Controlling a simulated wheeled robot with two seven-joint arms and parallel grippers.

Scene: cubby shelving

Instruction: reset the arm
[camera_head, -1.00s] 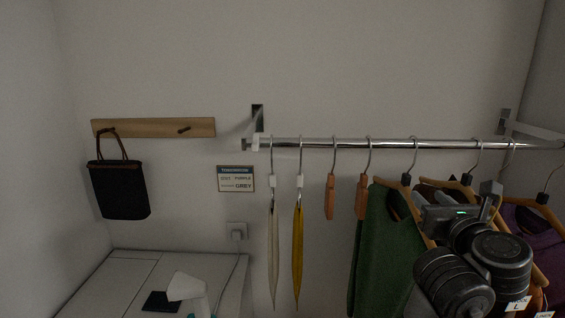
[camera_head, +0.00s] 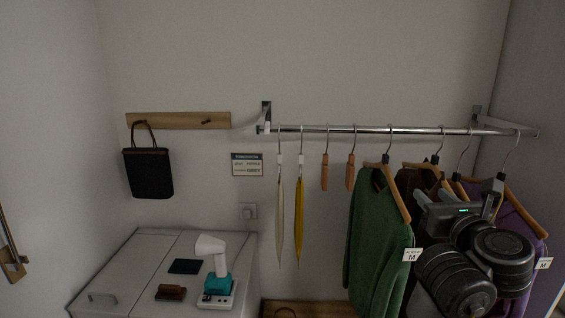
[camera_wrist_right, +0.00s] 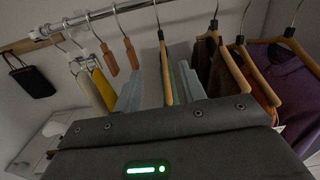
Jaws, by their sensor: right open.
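My right arm comes in from the lower right of the head view. Its gripper (camera_head: 456,198) is in front of the brown garment (camera_head: 410,182) on the hanging rail. In the right wrist view the gripper's two pale fingers (camera_wrist_right: 158,92) stand apart with nothing held between them. The green sweater (camera_head: 377,240) hangs just left of the gripper, and the purple garment (camera_head: 512,222) hangs to its right. The arm hides much of the brown garment. My left gripper is not in view.
The metal rail (camera_head: 350,130) also carries bare wooden hangers, a yellow item (camera_head: 299,220) and a cream item (camera_head: 280,222). A black bag (camera_head: 148,174) hangs from a wooden peg board (camera_head: 180,120). A white cabinet (camera_head: 120,270) holds a teal-and-white device (camera_head: 217,275).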

